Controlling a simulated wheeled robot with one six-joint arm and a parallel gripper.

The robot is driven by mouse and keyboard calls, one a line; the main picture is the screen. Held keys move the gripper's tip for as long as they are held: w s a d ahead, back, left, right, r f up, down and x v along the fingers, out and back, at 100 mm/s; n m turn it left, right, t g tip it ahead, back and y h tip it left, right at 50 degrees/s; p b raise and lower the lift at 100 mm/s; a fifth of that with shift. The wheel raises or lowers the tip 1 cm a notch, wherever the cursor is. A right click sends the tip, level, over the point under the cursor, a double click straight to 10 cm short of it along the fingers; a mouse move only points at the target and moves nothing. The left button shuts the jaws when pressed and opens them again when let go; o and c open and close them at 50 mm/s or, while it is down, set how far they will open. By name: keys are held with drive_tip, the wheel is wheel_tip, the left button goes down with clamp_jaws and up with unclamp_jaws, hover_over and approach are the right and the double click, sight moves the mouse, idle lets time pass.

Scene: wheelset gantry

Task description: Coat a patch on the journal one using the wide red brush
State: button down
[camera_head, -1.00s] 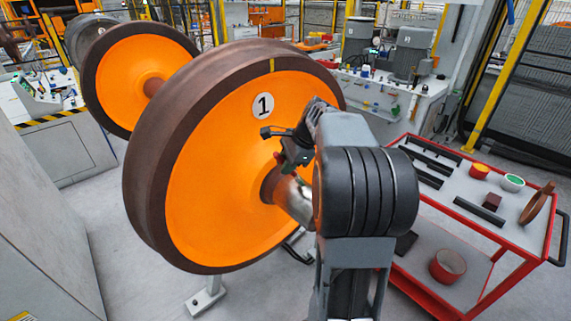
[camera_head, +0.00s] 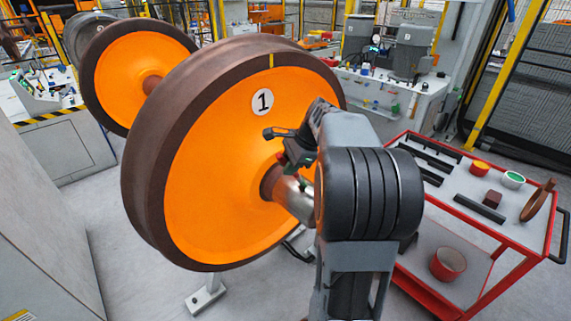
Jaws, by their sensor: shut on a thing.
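The wheel marked 1 (camera_head: 225,170) is a large orange disc with a brown rim in the centre. Journal one (camera_head: 296,202) is the shiny metal stub that sticks out of its hub toward my arm. My gripper (camera_head: 283,155) is just above the journal's hub end, in front of the orange face. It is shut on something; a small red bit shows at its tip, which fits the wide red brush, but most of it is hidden. I cannot tell whether it touches the journal. My arm hides the journal's outer end.
A red-framed trolley (camera_head: 470,219) on the right carries black bars, a red-and-yellow pot (camera_head: 480,168), a green-topped pot (camera_head: 513,180) and a brown round tool (camera_head: 537,202). A red pot (camera_head: 448,264) is on its lower shelf. A grey cabinet wall (camera_head: 40,230) is at left.

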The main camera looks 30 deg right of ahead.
drive_tip(key=s+d, duration=0.1)
drive_tip(key=s, duration=0.5)
drive_tip(key=shift+s, duration=0.15)
idle(0.3)
drive_tip(key=shift+w+a+p, duration=0.2)
drive_tip(key=shift+w+p, duration=0.35)
drive_tip(key=shift+w, duration=0.7)
drive_tip(key=shift+w+a+p, duration=0.2)
drive_tip(key=shift+w+p, duration=0.3)
drive_tip(key=shift+w, duration=0.75)
drive_tip(key=shift+w+a+p, duration=0.2)
drive_tip(key=shift+w+p, duration=0.35)
drive_tip(key=shift+w, duration=0.7)
wheel_tip(320, 180, up, 3)
drive_tip(key=shift+f+p, duration=0.15)
drive_tip(key=shift+p, duration=1.05)
drive_tip(key=shift+r, duration=1.8)
